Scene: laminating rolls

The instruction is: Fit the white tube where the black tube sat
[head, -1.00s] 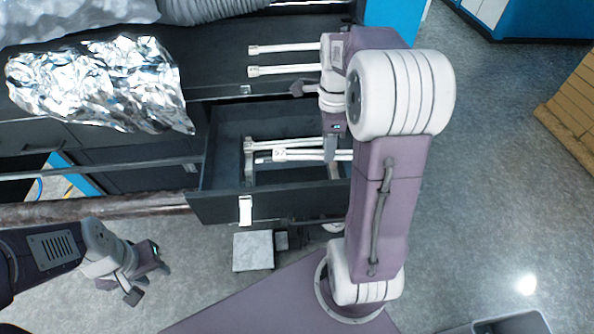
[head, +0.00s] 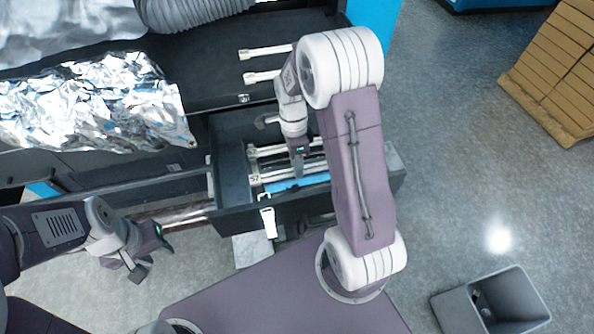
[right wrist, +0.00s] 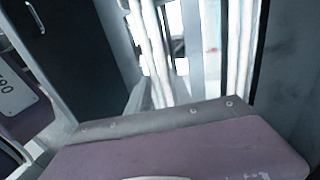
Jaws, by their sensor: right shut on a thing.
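More pale tubes (head: 275,150) lie across the open black drawer (head: 226,160). My right gripper (head: 298,170) reaches down into the drawer and is shut on one of these white tubes; the fingers hide part of it, so I cannot tell exactly which. The right wrist view shows long white tubes (right wrist: 150,50) close beyond the gripper body. My left gripper (head: 152,262) is open and empty, in front of the machine, left of the drawer. I cannot make out a black tube.
A crumpled silver foil sheet (head: 95,105) covers the machine's left part. A dark metallic bar (head: 180,216) runs left of the drawer. A grey bin (head: 492,305) stands on the floor at lower right, and stacked brown boxes (head: 555,70) at upper right.

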